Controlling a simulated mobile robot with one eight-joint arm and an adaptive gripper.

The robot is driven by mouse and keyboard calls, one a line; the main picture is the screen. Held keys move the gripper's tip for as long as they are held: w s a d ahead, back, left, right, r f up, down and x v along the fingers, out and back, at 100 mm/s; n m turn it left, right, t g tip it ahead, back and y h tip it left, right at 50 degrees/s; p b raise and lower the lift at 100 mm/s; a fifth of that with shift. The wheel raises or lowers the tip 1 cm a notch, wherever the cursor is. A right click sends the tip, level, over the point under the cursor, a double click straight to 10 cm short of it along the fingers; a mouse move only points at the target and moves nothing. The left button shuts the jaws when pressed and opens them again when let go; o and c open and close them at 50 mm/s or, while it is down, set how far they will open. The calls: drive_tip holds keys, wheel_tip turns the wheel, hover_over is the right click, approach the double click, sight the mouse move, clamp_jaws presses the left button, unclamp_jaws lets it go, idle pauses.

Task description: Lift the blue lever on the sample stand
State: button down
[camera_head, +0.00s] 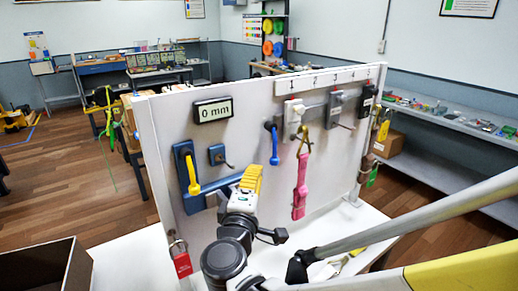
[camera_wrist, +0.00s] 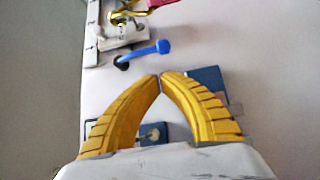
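The blue lever (camera_head: 274,146) hangs downward from a dark pivot on the upright white panel. In the wrist view, the blue lever (camera_wrist: 148,52) lies beyond my fingertips, apart from them. My gripper (camera_head: 252,172) has yellow fingers and is in front of the panel, below and left of the lever. In the wrist view, my gripper's fingertips (camera_wrist: 160,77) meet with nothing visible between them. The white panel (camera_head: 242,135) carries a display (camera_head: 213,111) reading "0 mm".
A yellow lever (camera_head: 192,174) on a blue plate is left of my gripper. A small blue plate (camera_head: 217,154) with a knob is nearby. A pink strap (camera_head: 300,187) hangs right of the blue lever. A red padlock (camera_head: 181,262) hangs at the panel's lower left.

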sight(274, 153)
drive_tip(key=w, duration=0.2)
drive_tip(key=w+d+b, duration=0.1)
drive_tip(key=w, duration=0.5)
drive_tip(key=shift+d+r, duration=0.2)
drive_tip(key=shift+d, duration=0.05)
drive_tip(key=shift+s+d+r+n+g+p, duration=0.3)
drive_tip(key=shift+s+n+g+p, duration=0.35)
drive_tip(key=shift+p, duration=0.6)
drive_tip(key=s+r+n+g+p, duration=0.1)
drive_tip(key=p, duration=0.2)
drive_tip(key=s+d+r+n+g+p, duration=0.1)
drive_tip(key=g+p, duration=0.1)
drive_tip(key=p, duration=0.1)
drive_tip(key=s+d+r+n+g+p, duration=0.1)
drive_tip(key=g+p, duration=0.1)
drive_tip(key=p, duration=0.1)
drive_tip(key=shift+d+n, duration=0.1)
drive_tip(key=shift+n, duration=0.25)
drive_tip(key=r+n+g+h+p, duration=0.1)
drive_tip(key=g+p, duration=0.1)
drive_tip(key=s+r+n+g+h+p, duration=0.1)
drive_tip(key=r+g+p, duration=0.1)
drive_tip(key=d+r+n+g+h+p, duration=0.1)
drive_tip(key=r+g+p, duration=0.1)
drive_tip(key=shift+s+r+n, duration=0.15)
drive_tip(key=shift+s+n, duration=0.05)
drive_tip(key=shift+n, duration=0.1)
drive_tip(key=shift+r+p, duration=0.2)
drive_tip(key=shift+p, duration=0.15)
